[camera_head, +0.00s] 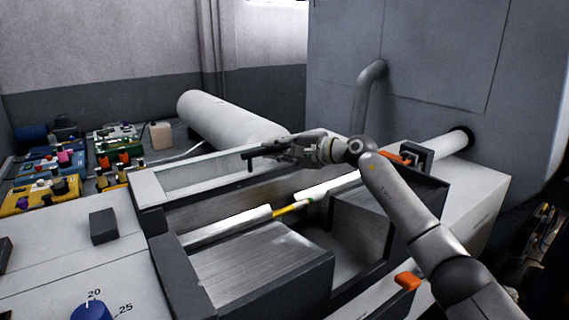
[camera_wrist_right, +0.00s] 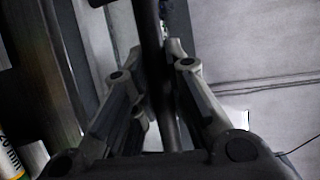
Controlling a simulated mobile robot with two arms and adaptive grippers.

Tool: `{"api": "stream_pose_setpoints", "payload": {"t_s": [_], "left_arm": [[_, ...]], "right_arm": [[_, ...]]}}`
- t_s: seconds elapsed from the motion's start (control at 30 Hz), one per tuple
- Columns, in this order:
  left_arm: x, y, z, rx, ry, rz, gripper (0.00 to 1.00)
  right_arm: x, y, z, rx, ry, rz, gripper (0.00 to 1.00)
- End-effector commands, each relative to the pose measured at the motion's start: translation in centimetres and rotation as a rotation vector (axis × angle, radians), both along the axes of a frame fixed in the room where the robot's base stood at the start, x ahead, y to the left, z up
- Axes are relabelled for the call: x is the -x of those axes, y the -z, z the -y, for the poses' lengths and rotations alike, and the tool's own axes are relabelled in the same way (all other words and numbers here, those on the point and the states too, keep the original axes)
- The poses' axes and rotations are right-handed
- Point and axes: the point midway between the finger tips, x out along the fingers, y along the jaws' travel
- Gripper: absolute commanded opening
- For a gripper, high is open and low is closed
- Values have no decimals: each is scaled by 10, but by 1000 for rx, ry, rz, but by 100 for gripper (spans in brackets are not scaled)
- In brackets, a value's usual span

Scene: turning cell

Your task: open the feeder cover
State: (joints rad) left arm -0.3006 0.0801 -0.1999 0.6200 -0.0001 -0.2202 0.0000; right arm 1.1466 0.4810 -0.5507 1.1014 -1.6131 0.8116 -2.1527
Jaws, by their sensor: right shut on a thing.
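The feeder cover (camera_head: 149,189) is a light frame with a pale window, along the back of the open feeder (camera_head: 165,268) in the head view. It stands raised, with the trough in front of it uncovered. My right gripper (camera_head: 258,153) is at the cover's right part, shut on its dark bar handle (camera_head: 249,165). In the right wrist view the dark handle (camera_wrist_right: 152,60) runs between the two fingers of the right gripper (camera_wrist_right: 160,75). The gripper and forearm hide the cover's right end. My left gripper is not in view.
Inside the feeder lie white channel pieces (camera_head: 225,226) and a thin yellow bar (camera_head: 288,209). Orange latches (camera_head: 407,281) sit on the front and right edges. A big white cylinder (camera_head: 225,118) lies behind. A grey cabinet (camera_head: 430,60) stands at the back right.

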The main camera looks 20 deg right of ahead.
Motion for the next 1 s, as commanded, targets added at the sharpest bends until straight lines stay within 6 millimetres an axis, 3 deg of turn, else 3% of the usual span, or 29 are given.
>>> {"api": "stream_pose_setpoints", "payload": {"t_s": [0.33, 0.8, 0.83, 1.0], "left_arm": [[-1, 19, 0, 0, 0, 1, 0], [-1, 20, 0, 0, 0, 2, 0], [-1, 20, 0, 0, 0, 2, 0], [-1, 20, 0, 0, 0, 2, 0]], "right_arm": [[-33, 0, -11, 0, 4, 1, 0], [-38, -2, -14, 3, 2, 2, 0], [-37, -2, -13, 3, 2, 2, 18], [-37, -2, -14, 3, 1, 2, 37]]}}
